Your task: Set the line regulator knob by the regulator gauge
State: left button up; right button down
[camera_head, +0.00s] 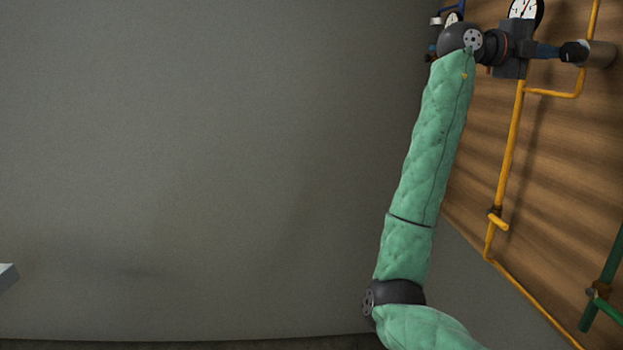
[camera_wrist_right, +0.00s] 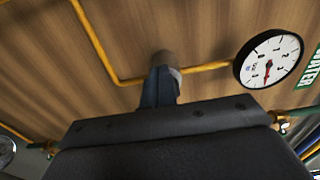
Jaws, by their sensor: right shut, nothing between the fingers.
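The line regulator knob, a grey-brown cylinder (camera_head: 600,54), stands out from the wooden panel on a yellow pipe. It also shows in the right wrist view (camera_wrist_right: 163,58). My right gripper (camera_head: 570,52) is shut and empty, its tips at the knob's near end; I cannot tell whether they touch. The blue fingers (camera_wrist_right: 161,88) hide part of the knob. A round white gauge (camera_wrist_right: 268,60) is right of the knob in the wrist view, its red needle pointing down; the exact reading is too small. My left gripper is not in view.
In the head view, a dial (camera_head: 524,10) shows behind my right wrist and another (camera_head: 453,18) farther left. A yellow pipe (camera_head: 509,150) runs down the panel; a green pipe (camera_head: 605,275) is lower right. A green WATER sign (camera_wrist_right: 311,70) is beside the gauge.

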jog(key=a+b, duration=0.2)
jog(key=a, duration=0.4)
dwell(0.6)
